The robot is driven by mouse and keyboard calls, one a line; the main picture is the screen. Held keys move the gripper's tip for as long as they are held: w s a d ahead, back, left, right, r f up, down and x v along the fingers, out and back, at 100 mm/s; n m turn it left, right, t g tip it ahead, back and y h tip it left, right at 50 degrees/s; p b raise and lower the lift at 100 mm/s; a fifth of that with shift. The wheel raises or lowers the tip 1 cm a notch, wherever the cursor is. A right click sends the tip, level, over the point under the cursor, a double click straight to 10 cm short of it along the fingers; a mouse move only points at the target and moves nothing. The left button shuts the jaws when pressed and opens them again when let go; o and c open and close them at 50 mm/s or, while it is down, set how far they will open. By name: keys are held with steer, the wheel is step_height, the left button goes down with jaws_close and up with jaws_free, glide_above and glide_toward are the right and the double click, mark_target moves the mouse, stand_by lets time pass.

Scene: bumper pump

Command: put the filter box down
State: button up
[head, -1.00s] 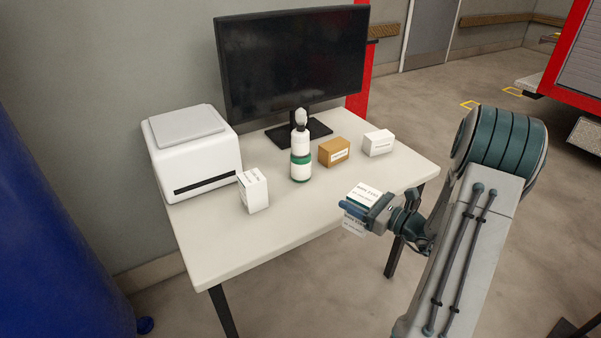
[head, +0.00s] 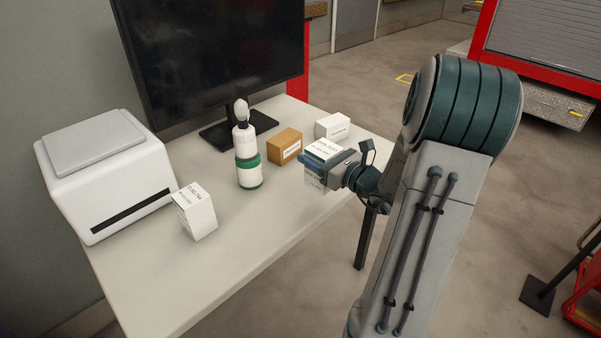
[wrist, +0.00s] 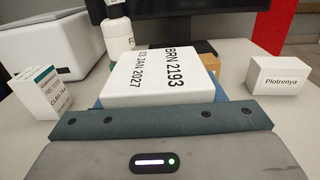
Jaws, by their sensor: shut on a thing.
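My gripper (head: 328,166) is shut on a white box with a green band (head: 323,149), which I take to be the filter box. In the head view it is held at the right front edge of the white table (head: 232,268).
A brown box (head: 285,147) and a small white box (head: 332,127) stand just behind. A green-and-white pump bottle (head: 248,165) is left of them. A white carton (head: 195,211), a printer (head: 104,175) and a monitor (head: 208,55) are also on the table. The front middle is clear.

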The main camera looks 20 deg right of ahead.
steer(key=shift+w+a+f+b, duration=0.2)
steer(key=shift+w+a+f, duration=0.25)
steer(key=shift+f, duration=0.55)
steer(key=shift+w+a+f+b, duration=0.25)
steer(key=shift+w+f, duration=0.35)
steer(key=shift+f, duration=0.45)
steer(key=shift+w+a+f+b, duration=0.15)
steer(key=shift+w+a+f, duration=0.3)
steer(key=shift+f, duration=0.55)
steer(key=shift+w+d, duration=0.1)
steer(key=shift+f, duration=0.15)
steer(key=o, duration=1.3)
steer(key=v, duration=1.2)
